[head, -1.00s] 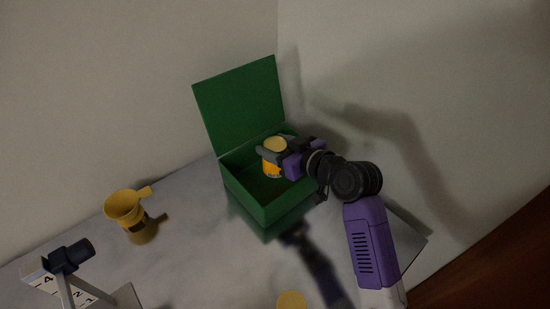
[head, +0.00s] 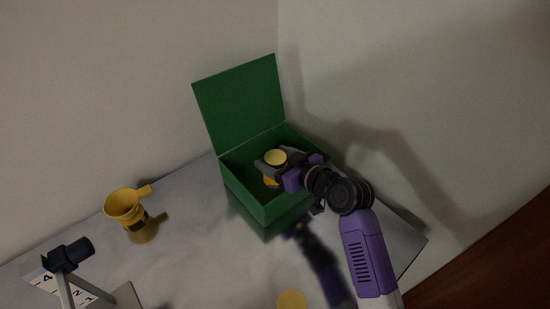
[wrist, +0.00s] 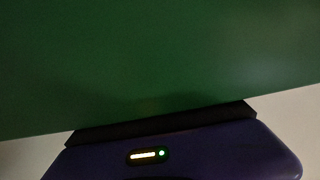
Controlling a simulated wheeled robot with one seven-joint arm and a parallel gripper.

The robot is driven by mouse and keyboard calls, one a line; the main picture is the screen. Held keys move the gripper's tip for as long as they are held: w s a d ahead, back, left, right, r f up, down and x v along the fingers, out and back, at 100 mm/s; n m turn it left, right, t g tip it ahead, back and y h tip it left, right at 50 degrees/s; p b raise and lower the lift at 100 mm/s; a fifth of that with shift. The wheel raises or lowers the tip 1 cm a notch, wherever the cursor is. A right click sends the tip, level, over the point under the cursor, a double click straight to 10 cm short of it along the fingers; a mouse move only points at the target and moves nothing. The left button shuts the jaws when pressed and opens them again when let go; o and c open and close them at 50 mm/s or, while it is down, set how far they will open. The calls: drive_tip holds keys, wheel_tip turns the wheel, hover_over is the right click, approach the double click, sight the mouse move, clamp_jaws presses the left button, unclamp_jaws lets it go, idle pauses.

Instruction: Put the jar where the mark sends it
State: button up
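The jar has a pale yellow lid (head: 275,157) and an orange label (head: 270,181). It is upright inside the outline of the open green box (head: 262,212); whether it touches the box floor is hidden. My gripper (head: 273,164) reaches in from the right, with its grey fingers around the jar just under the lid. In the wrist view a plain green surface (wrist: 160,60) fills most of the picture, and the jar does not show there. I cannot make out a mark on the jar.
The box's raised lid (head: 242,103) stands at the back, near the wall. A yellow funnel-like cup (head: 124,206) stands to the left. A stand with a dark blue head (head: 70,255) and numbered cards (head: 77,293) is at lower left. A yellow disc (head: 291,300) lies in front.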

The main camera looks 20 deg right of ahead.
drive_tip(key=shift+r, duration=0.1)
drive_tip(key=shift+r, duration=0.15)
drive_tip(key=v, duration=1.2)
drive_tip(key=shift+b, duration=0.45)
